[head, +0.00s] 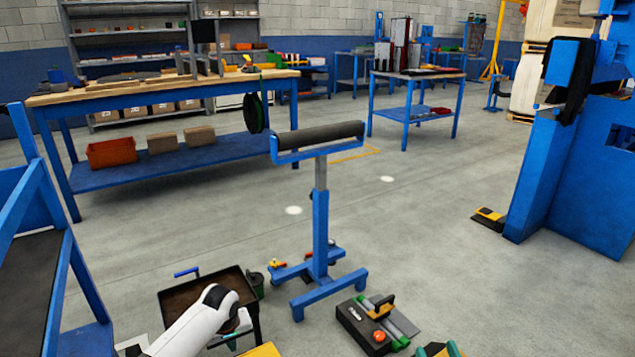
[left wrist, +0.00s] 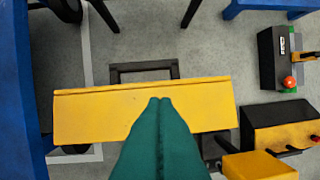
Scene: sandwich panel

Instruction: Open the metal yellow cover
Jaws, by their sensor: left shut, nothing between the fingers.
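The yellow metal cover (left wrist: 90,118) is a wide, flat panel with a raised lip along its far edge, across the middle of the left wrist view. It looks shut, though its hinge cannot be made out. My left gripper (left wrist: 160,100) has green fingers pressed together, empty, over the cover's middle with the tips just short of the far lip. I cannot tell whether they touch it. In the head view my white left arm shows at the bottom, but its fingertips are hidden. A yellow piece (head: 262,351) shows at the bottom edge; I cannot tell whether it is the cover.
A black box with a red button (left wrist: 283,58) stands right of the cover, with a yellow-topped black box (left wrist: 285,125) nearer. A dark tray cart (head: 180,297) and a blue roller stand (head: 320,230) stand ahead.

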